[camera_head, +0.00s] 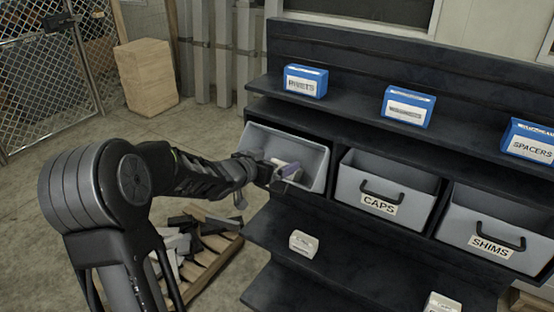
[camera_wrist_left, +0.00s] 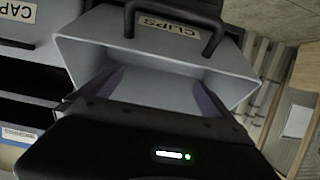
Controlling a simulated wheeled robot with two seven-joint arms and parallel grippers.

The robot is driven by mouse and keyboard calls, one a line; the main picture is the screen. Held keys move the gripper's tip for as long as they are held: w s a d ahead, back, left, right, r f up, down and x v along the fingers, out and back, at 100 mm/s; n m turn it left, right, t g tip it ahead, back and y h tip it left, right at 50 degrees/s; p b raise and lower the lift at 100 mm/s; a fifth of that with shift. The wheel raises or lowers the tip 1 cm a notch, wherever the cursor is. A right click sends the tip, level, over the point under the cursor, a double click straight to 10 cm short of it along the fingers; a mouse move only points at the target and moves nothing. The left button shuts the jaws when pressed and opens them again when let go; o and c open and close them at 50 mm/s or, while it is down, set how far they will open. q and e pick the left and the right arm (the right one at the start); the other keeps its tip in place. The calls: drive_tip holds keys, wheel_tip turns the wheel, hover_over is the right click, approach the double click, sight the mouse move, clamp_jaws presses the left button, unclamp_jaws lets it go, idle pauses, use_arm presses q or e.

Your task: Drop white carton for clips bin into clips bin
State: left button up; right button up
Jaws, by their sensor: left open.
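The clips bin (camera_head: 300,147) is the grey tilted bin at the left end of the bin row; its CLIPS label shows in the left wrist view (camera_wrist_left: 168,25). My left gripper (camera_head: 287,172) is at the bin's mouth. In the left wrist view, the fingers of my left gripper (camera_wrist_left: 158,80) are apart, reach into the bin, and hold nothing visible between them. A small pale patch by the fingers in the head view is too small to identify as a carton or finger. A white carton (camera_head: 303,242) sits on the lower shelf. My right gripper is out of view.
The CAPS bin (camera_head: 382,190) and SHIMS bin (camera_head: 492,230) stand to the right. Several blue boxes (camera_head: 306,81) sit on the shelf above. Another white carton (camera_head: 443,303) is low at right. A pallet with dark pieces (camera_head: 205,245) lies on the floor.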

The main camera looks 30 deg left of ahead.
use_arm(q)
drive_tip(key=v, duration=0.6)
idle(1.1)
